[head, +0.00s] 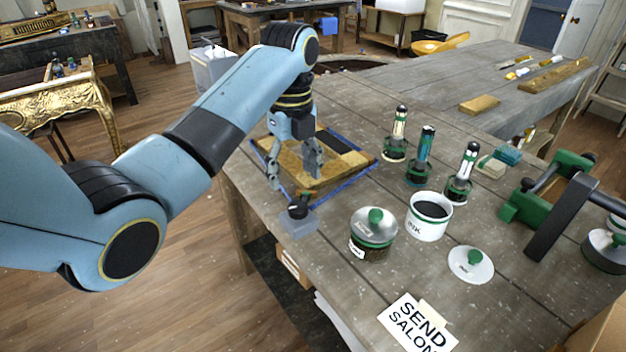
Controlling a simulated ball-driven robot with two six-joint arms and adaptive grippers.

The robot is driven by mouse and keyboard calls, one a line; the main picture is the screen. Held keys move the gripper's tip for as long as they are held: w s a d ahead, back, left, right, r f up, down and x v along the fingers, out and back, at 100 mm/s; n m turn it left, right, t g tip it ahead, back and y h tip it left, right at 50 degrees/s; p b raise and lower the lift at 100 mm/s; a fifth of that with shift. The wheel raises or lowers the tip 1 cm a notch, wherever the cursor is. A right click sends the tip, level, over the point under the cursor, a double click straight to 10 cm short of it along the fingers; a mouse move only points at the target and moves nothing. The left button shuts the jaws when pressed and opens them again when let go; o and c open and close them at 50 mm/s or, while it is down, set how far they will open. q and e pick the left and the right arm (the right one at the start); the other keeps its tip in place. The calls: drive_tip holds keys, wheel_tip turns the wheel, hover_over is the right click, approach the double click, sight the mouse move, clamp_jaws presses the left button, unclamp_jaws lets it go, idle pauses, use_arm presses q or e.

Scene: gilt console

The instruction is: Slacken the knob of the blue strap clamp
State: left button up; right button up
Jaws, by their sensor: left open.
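The blue strap clamp (335,192) runs around the edge of a wooden panel (331,166) lying on the grey worktable. Its blue-grey block (298,226) sits at the panel's near corner, with a dark round knob (297,210) on top. My left gripper (295,180) points down above the panel, just behind the knob in the picture. Its two fingers are spread, with nothing between them. It appears apart from the knob. The gripper and arm hide part of the panel and of the strap's far left side. My right gripper is not in view.
Right of the panel stand a lidded jar (373,236), a white ink pot (428,216), a loose lid (470,264) and several green-banded hand stamps (420,158). A green press (553,195) stands farther right. A paper sign (418,324) lies in front. The table's left edge is close to the clamp block.

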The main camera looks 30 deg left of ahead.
sight(297, 205)
use_arm(q)
drive_tip(key=f, duration=0.5)
drive_tip(key=f+p, duration=0.1)
drive_tip(key=f, duration=0.2)
drive_tip(key=shift+w+a+f, duration=0.1)
drive_tip(key=shift+w+f, duration=0.2)
drive_tip(key=shift+w, duration=0.1)
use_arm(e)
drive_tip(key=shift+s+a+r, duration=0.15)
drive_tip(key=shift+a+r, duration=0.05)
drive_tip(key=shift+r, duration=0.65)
use_arm(q)
drive_tip(key=shift+c, duration=0.5)
drive_tip(key=c, duration=1)
drive_tip(key=shift+c, duration=0.2)
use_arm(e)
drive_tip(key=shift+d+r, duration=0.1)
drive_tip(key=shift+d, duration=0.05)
